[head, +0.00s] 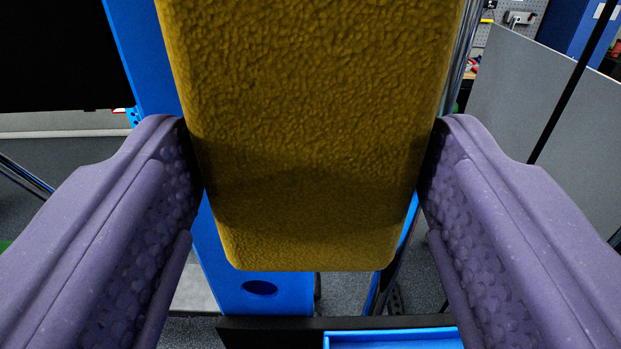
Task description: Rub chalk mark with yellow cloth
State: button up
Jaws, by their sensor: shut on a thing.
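The yellow cloth (305,130) is a thick, textured, mustard-coloured block that fills the upper middle of the head view. My gripper (310,170) has purple fingers with dimpled inner pads, one on each side of the cloth. The fingers are shut on the cloth and press against its left and right sides. The cloth's lower end hangs between the fingers, and its top runs out of the picture. I see no chalk mark; the cloth covers much of what lies behind it.
A blue upright post (150,55) with a round hole near its lower end stands behind the cloth. A black edge with a blue tray-like thing (395,340) is at the bottom. A grey panel (545,105) stands at right. A dark panel (55,50) is at upper left.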

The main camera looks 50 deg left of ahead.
jog(key=shift+x, duration=0.8)
jog(key=shift+s+a, duration=0.1)
jog(key=shift+s+a+r, duration=0.2)
jog(key=shift+s+a, duration=0.2)
jog(key=shift+s, duration=0.05)
jog(key=shift+w+d+f, duration=0.1)
jog(key=shift+w+d, duration=0.4)
jog(key=shift+w, duration=0.05)
jog(key=shift+d, duration=0.1)
dwell(0.3)
